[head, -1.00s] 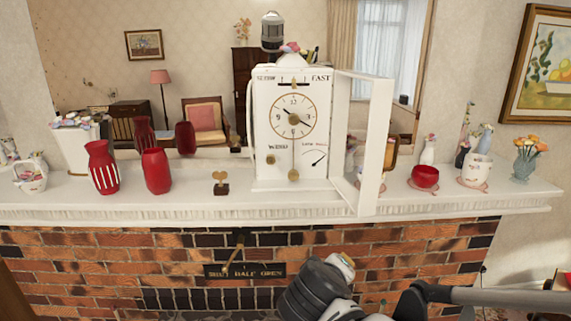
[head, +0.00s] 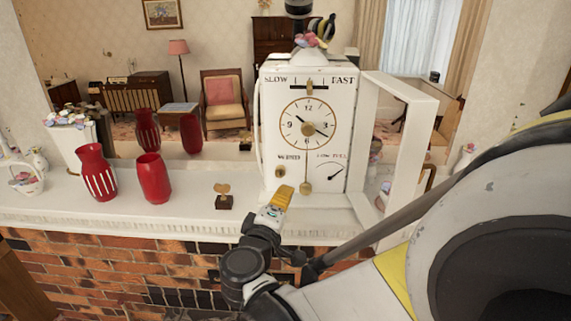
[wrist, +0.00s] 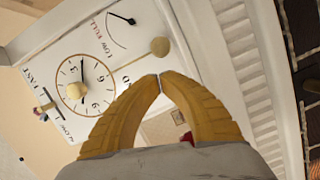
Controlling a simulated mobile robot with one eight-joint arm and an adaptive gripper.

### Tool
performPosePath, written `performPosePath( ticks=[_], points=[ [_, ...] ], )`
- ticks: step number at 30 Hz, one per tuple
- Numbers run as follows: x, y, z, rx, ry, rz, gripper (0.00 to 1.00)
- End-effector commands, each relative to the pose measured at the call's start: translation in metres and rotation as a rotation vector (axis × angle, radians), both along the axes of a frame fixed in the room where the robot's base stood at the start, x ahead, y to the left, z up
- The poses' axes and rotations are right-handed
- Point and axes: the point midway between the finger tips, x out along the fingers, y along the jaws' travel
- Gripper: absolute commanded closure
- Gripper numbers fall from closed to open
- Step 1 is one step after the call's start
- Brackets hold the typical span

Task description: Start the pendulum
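The white clock (head: 268,120) stands on the mantel, and its dial (head: 307,124) faces me. Its front door frame (head: 421,96) is swung open to the right. The brass pendulum bob (head: 306,187) hangs below the dial and also shows in the wrist view (wrist: 159,46). My gripper (head: 285,188), with yellow fingers, is in front of the clock's lower part, just left of the bob in the head view. In the wrist view the fingertips (wrist: 160,77) meet with nothing seen between them, and a gap shows between them and the bob.
Red vases (head: 97,172) and a small heart ornament on a dark base (head: 223,197) stand on the mantel (head: 130,212) left of the clock. The open door sticks out at the right, close to my arm. My arm hides the mantel's right part.

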Motion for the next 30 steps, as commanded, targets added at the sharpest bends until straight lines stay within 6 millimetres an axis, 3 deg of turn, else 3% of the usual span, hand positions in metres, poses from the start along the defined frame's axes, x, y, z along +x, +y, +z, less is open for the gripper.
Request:
performPosePath(
  ticks=[3,10,30],
  points=[
    [0.021,-0.007,-0.001,0.001,0.0,-0.004,1.0],
    [0.042,-0.012,-0.003,0.001,0.0,-0.001,1.0],
    [0.044,-0.022,-0.006,0.0,0.0,-0.001,1.0]
  ],
)
